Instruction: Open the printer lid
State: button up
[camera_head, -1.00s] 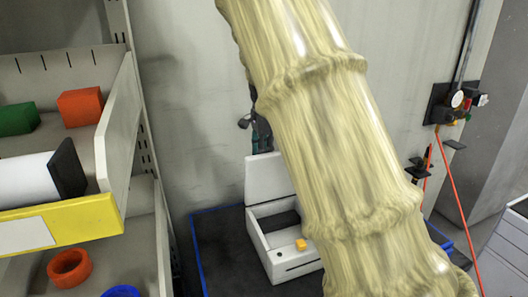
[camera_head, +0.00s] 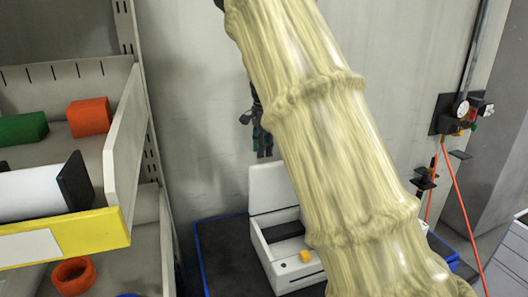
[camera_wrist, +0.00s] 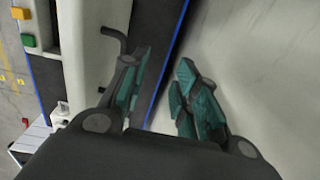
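The white printer (camera_head: 278,262) stands on a dark blue-edged mat, with a yellow-orange button on its front. Its lid (camera_head: 270,188) stands upright at the back, so the dark inside shows. My arm covers the printer's right side. My gripper (camera_head: 262,135), dark with teal fingers, is partly hidden behind my arm and appears above the lid. In the wrist view the two teal fingers (camera_wrist: 158,95) are apart with nothing between them. A white panel (camera_wrist: 85,50), seemingly part of the printer, lies left of the fingers; I cannot tell whether they touch it.
The wall is behind the mat. A gauge fitting with a red hose (camera_head: 458,205) is at the right.

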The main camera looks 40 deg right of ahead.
jog(key=shift+w+d+r, duration=0.3)
jog(key=shift+w+r, duration=0.25)
jog(key=shift+w, duration=0.3)
jog(key=shift+w+d+r, duration=0.25)
jog(key=shift+w+r, duration=0.25)
jog(key=shift+w, duration=0.35)
notch_tip(320, 180, up, 12)
jog(key=shift+s, duration=0.35)
jog(key=shift+s+a+f, duration=0.1)
jog(key=shift+f, duration=0.05)
